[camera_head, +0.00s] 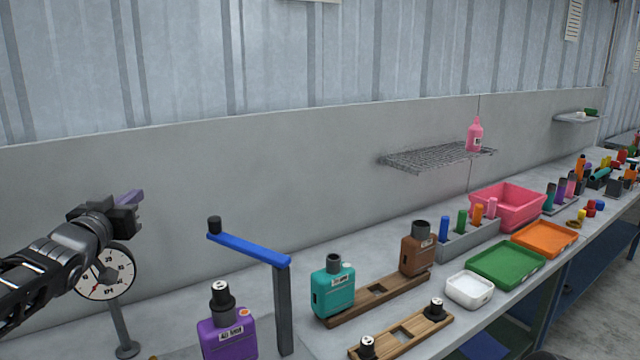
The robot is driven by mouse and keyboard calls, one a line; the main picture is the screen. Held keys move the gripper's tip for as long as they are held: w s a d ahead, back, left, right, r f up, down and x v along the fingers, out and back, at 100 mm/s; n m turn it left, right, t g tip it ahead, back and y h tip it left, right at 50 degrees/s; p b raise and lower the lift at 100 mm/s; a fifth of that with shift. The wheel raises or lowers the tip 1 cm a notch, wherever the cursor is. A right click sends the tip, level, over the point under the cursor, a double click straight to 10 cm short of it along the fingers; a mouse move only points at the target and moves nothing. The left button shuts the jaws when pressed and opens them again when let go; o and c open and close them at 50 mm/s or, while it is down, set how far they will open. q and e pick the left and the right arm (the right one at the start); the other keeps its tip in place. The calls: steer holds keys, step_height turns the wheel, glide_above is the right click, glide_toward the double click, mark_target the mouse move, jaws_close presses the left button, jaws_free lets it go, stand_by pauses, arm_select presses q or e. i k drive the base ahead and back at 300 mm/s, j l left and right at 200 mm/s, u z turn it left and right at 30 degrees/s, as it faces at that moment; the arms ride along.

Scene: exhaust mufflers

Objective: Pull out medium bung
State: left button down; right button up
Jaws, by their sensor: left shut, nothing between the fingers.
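My left gripper (130,205) is at the far left, raised over the bench, its jaws shut and empty. A purple muffler (228,338) at the front has a black stepped plug (222,297) standing in its top. I cannot tell which plug is the medium bung. The right gripper is out of view.
A dial gauge (105,272) on a stand is beside my left arm. A blue bar on a grey post (284,310) rises between it and the teal muffler. A white tray (469,303), green tray (540,270) and coloured-cylinder rack (470,248) stand to the right.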

mark_target(221, 301)
steer(key=k+l, duration=0.7)
steer(key=k, duration=0.2)
